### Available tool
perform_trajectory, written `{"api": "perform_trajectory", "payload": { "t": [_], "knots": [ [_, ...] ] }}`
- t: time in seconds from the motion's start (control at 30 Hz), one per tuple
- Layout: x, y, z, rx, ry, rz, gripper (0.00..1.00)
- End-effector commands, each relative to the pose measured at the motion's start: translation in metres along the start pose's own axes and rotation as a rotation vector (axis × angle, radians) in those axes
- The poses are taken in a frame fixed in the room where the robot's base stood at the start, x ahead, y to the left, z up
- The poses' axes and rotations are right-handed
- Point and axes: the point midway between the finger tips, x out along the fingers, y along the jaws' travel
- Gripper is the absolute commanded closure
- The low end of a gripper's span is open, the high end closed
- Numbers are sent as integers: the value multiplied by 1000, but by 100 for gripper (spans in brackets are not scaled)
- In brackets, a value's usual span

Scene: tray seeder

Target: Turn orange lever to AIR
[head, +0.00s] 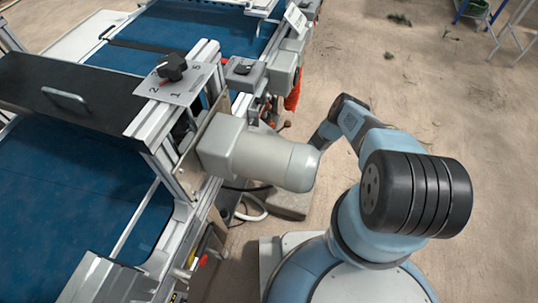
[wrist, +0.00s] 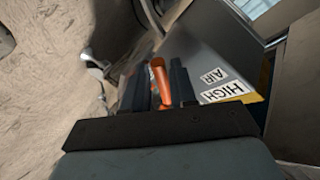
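The orange lever (wrist: 158,80) stands in the wrist view between the two dark fingers of my gripper (wrist: 158,84). The fingers are close together on either side of it, and I cannot tell whether they press on it or only surround it. White labels reading AIR (wrist: 213,76) and HIGH (wrist: 223,91) lie to the right of the lever on a grey panel (wrist: 200,48). The lettering appears tilted in this view. In the head view my gripper is hidden behind the grey motor housing (head: 262,158), and I cannot make out the lever there clearly.
The seeder's frame, with a black knob (head: 172,66) on a numbered plate and a blue belt (head: 75,190), fills the left of the head view. A red piece (head: 293,92) hangs beyond the motor housing. Bare sandy floor (head: 400,70) lies to the right.

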Motion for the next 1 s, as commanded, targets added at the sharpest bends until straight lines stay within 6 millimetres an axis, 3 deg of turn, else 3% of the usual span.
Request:
{"api": "perform_trajectory", "payload": {
  "t": [0.3, 0.57, 0.83, 1.0],
  "knots": [
    [2, 0, 0, 0, 0, 1, 75],
    [1, 0, 0, 0, 0, 1, 100],
    [1, 0, -1, 11, -6, 4, 100],
    [-2, -5, -5, 108, -74, 32, 100]
  ]
}}
